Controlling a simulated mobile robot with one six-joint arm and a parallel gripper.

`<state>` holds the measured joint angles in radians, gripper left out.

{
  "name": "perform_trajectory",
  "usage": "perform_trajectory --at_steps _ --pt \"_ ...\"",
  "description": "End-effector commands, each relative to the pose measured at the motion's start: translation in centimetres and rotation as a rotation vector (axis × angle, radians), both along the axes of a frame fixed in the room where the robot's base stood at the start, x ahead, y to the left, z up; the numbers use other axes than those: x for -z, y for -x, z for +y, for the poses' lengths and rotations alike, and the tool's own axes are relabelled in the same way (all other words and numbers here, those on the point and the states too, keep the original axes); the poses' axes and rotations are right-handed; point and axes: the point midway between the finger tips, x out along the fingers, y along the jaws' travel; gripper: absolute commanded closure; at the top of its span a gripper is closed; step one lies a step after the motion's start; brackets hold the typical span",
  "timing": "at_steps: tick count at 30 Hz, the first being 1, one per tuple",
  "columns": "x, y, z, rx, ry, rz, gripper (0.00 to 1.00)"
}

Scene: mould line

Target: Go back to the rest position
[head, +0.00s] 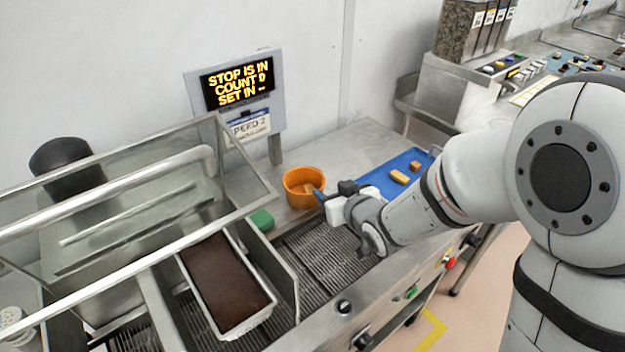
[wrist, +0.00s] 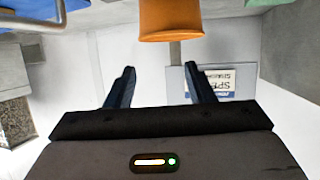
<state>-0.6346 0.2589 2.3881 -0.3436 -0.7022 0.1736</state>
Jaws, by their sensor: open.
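My gripper (head: 322,196) is at the end of my arm, over the metal line just right of the orange bucket (head: 303,187). In the wrist view my gripper (wrist: 160,86) has its two dark fingers spread apart with nothing between them. The orange bucket (wrist: 170,20) also shows at the top of the wrist view, beyond the fingertips. In the head view the fingertips overlap the bucket's right edge; I cannot tell whether they touch it. Something light brown lies inside the bucket.
A mould filled with dark brown (head: 228,285) sits on the slatted conveyor (head: 322,254) below a clear guard. A blue tray (head: 377,185) holds two tan blocks. A green block (head: 262,220) lies left of the bucket.

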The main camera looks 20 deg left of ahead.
Motion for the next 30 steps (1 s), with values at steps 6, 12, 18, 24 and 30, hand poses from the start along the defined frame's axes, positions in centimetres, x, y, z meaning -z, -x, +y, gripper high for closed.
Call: perform_trajectory --at_steps 6,12,18,24,30 --pt "-0.1 -0.1 -0.2 0.006 0.003 0.001 0.51" --pt "-1.2 -1.8 -5.1 0.127 0.082 0.042 0.51" --pt "-2.9 -2.4 -14.9 0.35 0.221 0.169 0.51" --pt "-4.3 0.7 -24.0 0.548 0.322 0.347 0.51" --pt "-5.5 6.6 -30.9 0.703 0.379 0.561 0.51"
